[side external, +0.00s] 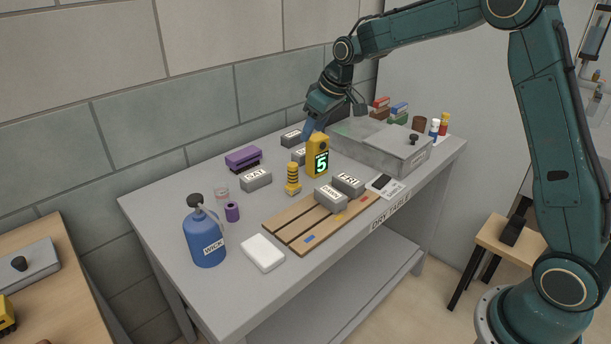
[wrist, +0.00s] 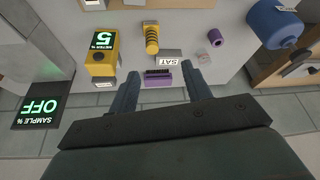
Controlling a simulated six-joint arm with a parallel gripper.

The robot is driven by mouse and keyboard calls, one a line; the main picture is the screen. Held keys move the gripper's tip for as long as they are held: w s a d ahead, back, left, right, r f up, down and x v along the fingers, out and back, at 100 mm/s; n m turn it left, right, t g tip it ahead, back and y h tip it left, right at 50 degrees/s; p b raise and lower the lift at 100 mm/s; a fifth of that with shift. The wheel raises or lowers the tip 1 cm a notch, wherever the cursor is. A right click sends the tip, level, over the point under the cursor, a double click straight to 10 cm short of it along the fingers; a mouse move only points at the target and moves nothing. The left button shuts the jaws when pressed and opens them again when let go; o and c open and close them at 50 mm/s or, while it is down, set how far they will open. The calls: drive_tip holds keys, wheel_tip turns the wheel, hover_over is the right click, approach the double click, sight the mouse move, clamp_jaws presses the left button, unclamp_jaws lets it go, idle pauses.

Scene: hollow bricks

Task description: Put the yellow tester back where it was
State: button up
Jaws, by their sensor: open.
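The yellow tester (side external: 312,146) stands upright on the dry table, its green screen reading 5. In the wrist view the tester (wrist: 103,62) is left of my fingers, not between them. My gripper (side external: 308,130) hangs just behind and above the tester in the side view. In the wrist view my gripper (wrist: 161,74) is open, with two blue fingers apart and nothing held. A grey brick (side external: 298,157) is partly hidden behind the tester; whether they touch is unclear.
A yellow-black striped cylinder (side external: 293,180), SAT brick (side external: 256,180) and purple stapler (side external: 243,158) stand nearby. Two bricks (side external: 348,185) sit on the slatted wooden board (side external: 290,232). A grey lidded box (side external: 375,152) is on the right. A blue jug (side external: 205,240) stands front left.

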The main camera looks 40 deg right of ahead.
drive_tip(key=s+a+r+m, duration=0.15)
drive_tip(key=s+r, duration=0.35)
drive_tip(key=s, duration=0.5)
drive_tip(key=s+a+r, duration=0.3)
drive_tip(key=s+r, duration=0.2)
drive_tip(key=s, duration=0.4)
drive_tip(key=s+a+f+m+t+h, duration=0.1)
drive_tip(key=s+f, duration=0.1)
drive_tip(key=s, duration=1.6)
drive_tip(key=shift+s+f, duration=0.25)
